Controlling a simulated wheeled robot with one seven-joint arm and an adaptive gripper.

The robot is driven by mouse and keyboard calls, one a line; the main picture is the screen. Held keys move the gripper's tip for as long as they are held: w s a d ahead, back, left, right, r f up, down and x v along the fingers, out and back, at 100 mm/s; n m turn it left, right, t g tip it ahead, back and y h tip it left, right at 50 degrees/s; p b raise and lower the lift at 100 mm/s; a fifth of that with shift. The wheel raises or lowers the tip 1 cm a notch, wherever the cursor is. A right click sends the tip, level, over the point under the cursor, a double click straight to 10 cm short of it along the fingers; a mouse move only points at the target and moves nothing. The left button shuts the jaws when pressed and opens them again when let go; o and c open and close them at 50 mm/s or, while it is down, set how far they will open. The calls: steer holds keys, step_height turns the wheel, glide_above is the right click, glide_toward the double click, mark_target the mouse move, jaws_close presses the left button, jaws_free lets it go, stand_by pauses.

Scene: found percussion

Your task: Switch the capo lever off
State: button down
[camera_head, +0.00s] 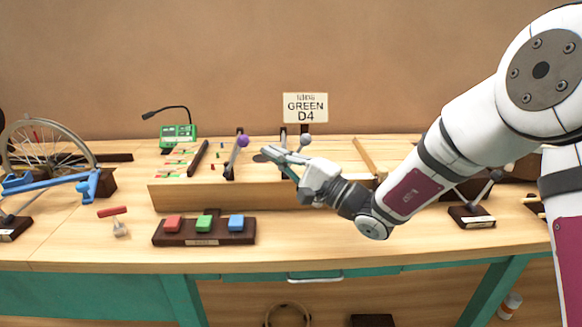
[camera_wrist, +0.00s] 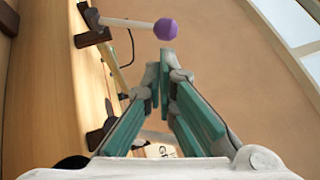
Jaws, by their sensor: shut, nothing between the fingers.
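Two ball-ended levers stand on the wooden instrument box. One has a purple knob (camera_head: 243,141) on a dark mount; it shows at the top of the wrist view (camera_wrist: 165,29) with a pale rod. The other has a grey knob (camera_head: 305,139) and stands behind my gripper. No readable label tells me which is the capo lever. My gripper (camera_head: 269,156) is shut and empty above the box, between the two levers in the head view. In the wrist view its teal fingertips (camera_wrist: 166,62) meet just below the purple knob, with no clear contact.
A sign (camera_head: 305,107) reading "GREEN D4" stands at the back. A block with red, green and blue buttons (camera_head: 204,233) lies in front of the box. A bicycle wheel (camera_head: 45,150) is at left. A green device with a gooseneck (camera_head: 178,133) stands behind.

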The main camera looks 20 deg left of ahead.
steer(key=shift+x, duration=1.2)
